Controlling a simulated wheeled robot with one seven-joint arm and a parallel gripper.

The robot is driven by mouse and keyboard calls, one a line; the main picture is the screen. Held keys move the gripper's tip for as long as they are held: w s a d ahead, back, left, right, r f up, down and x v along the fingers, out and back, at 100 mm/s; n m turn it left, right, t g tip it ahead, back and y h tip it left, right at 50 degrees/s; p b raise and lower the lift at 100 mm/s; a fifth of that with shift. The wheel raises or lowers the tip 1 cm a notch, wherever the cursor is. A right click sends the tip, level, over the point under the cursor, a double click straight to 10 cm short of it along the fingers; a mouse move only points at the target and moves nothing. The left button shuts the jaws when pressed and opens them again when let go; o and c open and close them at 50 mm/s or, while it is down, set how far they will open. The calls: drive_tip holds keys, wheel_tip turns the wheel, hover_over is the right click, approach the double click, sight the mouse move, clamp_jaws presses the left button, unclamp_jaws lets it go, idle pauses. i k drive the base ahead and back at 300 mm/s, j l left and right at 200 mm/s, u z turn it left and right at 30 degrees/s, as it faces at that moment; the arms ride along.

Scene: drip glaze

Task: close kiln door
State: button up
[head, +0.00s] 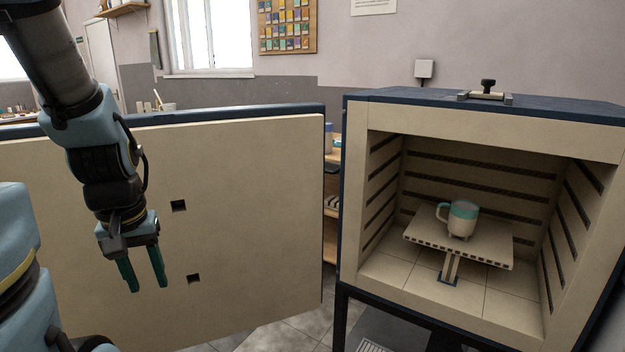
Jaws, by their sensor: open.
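The kiln (487,107) stands at the right with its front open. Its door (235,215) is swung wide to the left, showing a cream inner face with two small dark square holes and a dark blue edge. My gripper (143,282) hangs at the left, in front of the door's inner face in the picture. Its teal fingers point down, apart, with nothing between them. I cannot tell whether it touches the door.
A dark stand (341,312) holds the kiln up. Wooden shelving (331,212) with small items shows in the gap between door and kiln. A window (209,36) and a board of coloured tiles (288,25) are on the back wall. Tiled floor (275,335) shows below the door.

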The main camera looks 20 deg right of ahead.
sight(250, 180)
drive_tip(key=z, duration=0.95)
drive_tip(key=j+z, duration=0.3)
drive_tip(key=z, duration=0.2)
drive_tip(key=j+z, duration=0.3)
drive_tip(key=z, duration=0.15)
drive_tip(key=j+z, duration=0.3)
drive_tip(key=z, duration=0.2)
drive_tip(key=j, duration=0.25)
drive_tip(key=k+l, duration=0.55)
drive_tip(key=k, duration=0.15)
drive_tip(key=k+l+u, duration=0.1)
drive_tip(key=u, duration=4)
